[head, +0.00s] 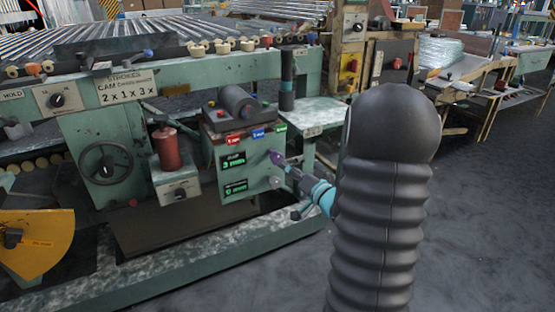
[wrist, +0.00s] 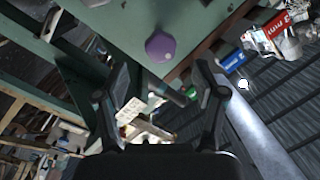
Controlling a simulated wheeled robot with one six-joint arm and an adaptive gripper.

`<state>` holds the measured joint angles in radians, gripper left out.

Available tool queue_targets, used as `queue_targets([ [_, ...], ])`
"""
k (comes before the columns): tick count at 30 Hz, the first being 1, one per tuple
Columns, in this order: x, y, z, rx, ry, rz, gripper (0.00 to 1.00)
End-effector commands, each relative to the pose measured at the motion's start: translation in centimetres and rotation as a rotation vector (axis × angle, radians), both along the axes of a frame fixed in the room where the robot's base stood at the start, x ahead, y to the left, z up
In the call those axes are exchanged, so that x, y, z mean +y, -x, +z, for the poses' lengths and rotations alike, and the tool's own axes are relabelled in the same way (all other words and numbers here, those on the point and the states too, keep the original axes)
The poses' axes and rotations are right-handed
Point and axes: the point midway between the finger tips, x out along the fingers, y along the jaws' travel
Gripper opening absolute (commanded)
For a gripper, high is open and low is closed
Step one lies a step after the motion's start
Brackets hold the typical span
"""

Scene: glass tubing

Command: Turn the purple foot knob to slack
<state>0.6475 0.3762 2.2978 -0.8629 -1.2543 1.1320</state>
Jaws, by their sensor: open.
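The purple foot knob (wrist: 160,46) is a rounded purple cap on a green panel in the wrist view. It lies just beyond the fingertips, between their lines. In the head view the knob (head: 275,157) is a small purple spot on the front of the green control box (head: 238,192). My gripper (wrist: 162,74) is open, with a finger on either side and nothing between them. In the head view my gripper (head: 286,165) is close in front of the knob, small and partly dark. Whether it touches the knob cannot be told.
The control box carries red, blue and green labels and two lit displays (head: 234,161). A red cylinder (head: 168,148) and a handwheel (head: 105,162) are to its left. A pale table (head: 307,116) stands behind right. The grey floor (head: 480,220) at right is clear.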

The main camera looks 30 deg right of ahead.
Motion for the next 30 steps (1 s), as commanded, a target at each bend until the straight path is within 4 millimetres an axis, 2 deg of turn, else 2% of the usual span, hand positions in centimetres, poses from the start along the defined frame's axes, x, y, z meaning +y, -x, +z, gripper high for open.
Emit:
queue_targets([
  [6, 0.7, -4.0, 0.0, 0.001, 0.001, 0.002, 0.70],
  [12, 1.0, -6.3, 0.0, 0.001, 0.001, 0.001, 0.70],
  [18, 1.2, -7.2, 0.0, 0.001, 0.001, -0.001, 0.70],
  [25, 1.2, -7.2, 0.0, 0.001, 0.001, -0.001, 0.70],
  [26, 1.2, -7.2, 0.0, 0.001, 0.001, -0.001, 0.65],
  [30, 1.1, -7.2, 0.0, 0.001, 0.001, -0.001, 0.30],
])
